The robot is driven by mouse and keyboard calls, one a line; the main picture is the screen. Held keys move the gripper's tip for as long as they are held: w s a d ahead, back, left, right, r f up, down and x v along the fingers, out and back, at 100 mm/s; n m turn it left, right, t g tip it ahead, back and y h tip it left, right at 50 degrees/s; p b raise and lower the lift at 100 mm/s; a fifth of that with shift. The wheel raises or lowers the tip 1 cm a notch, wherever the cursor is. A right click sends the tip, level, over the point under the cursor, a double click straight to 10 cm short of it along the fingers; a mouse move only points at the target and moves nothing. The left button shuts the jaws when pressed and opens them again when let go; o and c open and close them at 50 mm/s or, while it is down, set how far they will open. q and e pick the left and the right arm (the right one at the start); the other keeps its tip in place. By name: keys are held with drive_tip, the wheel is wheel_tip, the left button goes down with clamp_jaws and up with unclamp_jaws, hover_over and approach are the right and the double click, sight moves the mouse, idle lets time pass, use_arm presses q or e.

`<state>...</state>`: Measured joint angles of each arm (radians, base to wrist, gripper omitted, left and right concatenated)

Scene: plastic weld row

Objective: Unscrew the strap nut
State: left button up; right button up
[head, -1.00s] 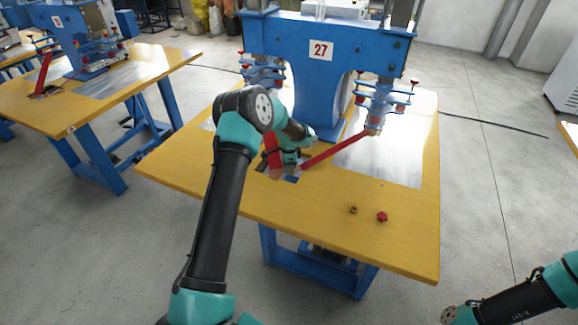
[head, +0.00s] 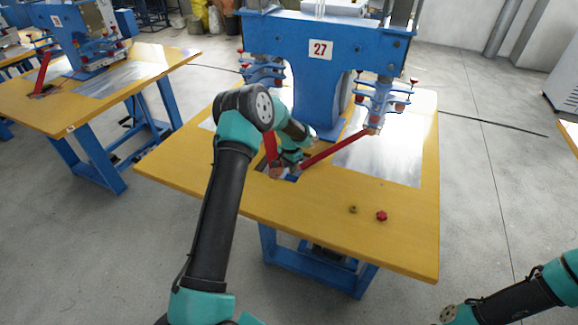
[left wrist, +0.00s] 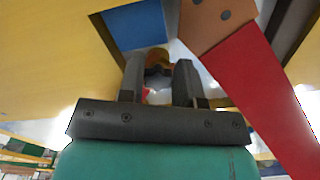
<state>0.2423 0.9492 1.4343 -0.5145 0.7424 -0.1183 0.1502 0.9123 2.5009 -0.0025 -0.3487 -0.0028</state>
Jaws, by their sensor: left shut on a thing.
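My left gripper (head: 284,170) reaches down under the machine at the table's front middle. In the left wrist view its two fingers (left wrist: 160,72) are shut on a small brownish piece, which I take to be the strap nut (left wrist: 158,58). The fingers cover much of it. A red bar (head: 335,150) slants up from beside the gripper to the machine's right-hand clamp stack. In the left wrist view the red bar (left wrist: 258,90) with its copper-coloured end (left wrist: 212,18) is right of the fingers. My right gripper is not in view.
The yellow table (head: 240,205) carries the blue machine marked 27 (head: 320,48). A small brass piece (head: 353,209) and a red knob (head: 382,216) lie at its front right. A bare metal plate (head: 385,160) is behind them.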

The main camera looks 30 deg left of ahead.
use_arm(q)
drive_tip(key=n, duration=0.6)
drive_tip(key=shift+w+d+r, duration=0.15)
drive_tip(key=shift+w+d, duration=0.1)
drive_tip(key=shift+d, duration=0.1)
drive_tip(key=n, duration=0.4)
drive_tip(key=shift+d, duration=0.25)
drive_tip(key=shift+s+d+n, duration=0.15)
drive_tip(key=shift+n, duration=0.85)
drive_tip(key=o, duration=0.8)
drive_tip(key=shift+o, duration=0.2)
